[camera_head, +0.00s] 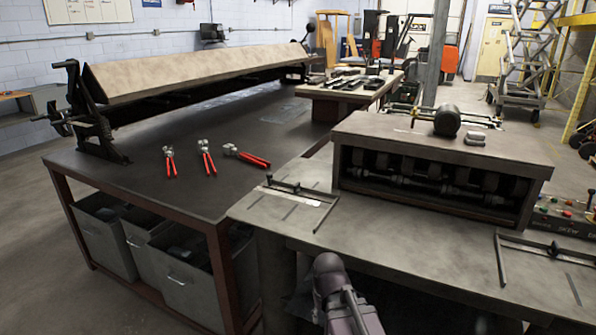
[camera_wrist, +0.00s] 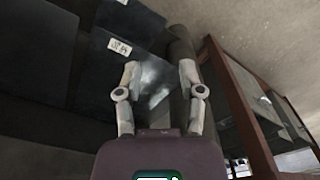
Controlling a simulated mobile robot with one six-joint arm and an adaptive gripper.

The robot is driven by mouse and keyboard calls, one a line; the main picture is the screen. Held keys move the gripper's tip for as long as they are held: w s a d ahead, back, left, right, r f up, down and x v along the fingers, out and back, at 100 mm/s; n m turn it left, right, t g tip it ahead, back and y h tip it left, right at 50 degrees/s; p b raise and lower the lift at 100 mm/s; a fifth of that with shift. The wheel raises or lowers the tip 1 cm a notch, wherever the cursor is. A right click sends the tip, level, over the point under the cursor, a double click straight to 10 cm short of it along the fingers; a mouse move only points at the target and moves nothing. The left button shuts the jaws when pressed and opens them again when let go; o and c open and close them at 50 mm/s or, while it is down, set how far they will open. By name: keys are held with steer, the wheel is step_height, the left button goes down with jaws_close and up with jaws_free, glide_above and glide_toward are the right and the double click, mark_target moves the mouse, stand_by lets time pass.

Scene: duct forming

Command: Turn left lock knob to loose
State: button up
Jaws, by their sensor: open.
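The left lock knob (camera_head: 297,186) is a small dark knob on a slotted guide rail at the left end of the grey machine table (camera_head: 400,243). A similar right knob (camera_head: 554,248) sits on the rail at the right end. My gripper (camera_wrist: 160,92) is open and empty in the wrist view, with its two grey fingers apart. My arm shows at the front edge of the table in the head view, below and apart from the left knob. The knob is not visible in the wrist view, and its lock setting is too small to tell.
A dark workbench (camera_head: 130,185) with red-handled pliers (camera_head: 206,157) stands at left, with grey bins (camera_head: 185,285) below. The machine housing (camera_head: 440,160) rises behind the table. In the wrist view, a dark post (camera_wrist: 182,50) and red-brown frame (camera_wrist: 243,110) lie beyond the fingers.

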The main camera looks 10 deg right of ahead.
step_height(320, 180, up, 18)
steer(key=w+p, duration=0.2)
steer(key=p, duration=1.5)
step_height(320, 180, up, 12)
steer(key=m+g+y+p, duration=0.35)
steer(key=m+p, duration=0.35)
steer(key=p, duration=0.3)
glide_above(297, 184)
steer(key=w+d, duration=0.3)
steer(key=w, duration=0.1)
steer(key=shift+w+g+h, duration=0.2)
steer(key=shift+g+h, duration=0.15)
steer(key=b+x, duration=1.2)
steer(key=x, duration=0.1)
steer(key=shift+f+b, duration=0.35)
steer(key=shift+f, duration=0.05)
steer(key=shift+d, duration=0.1)
jaws_close()
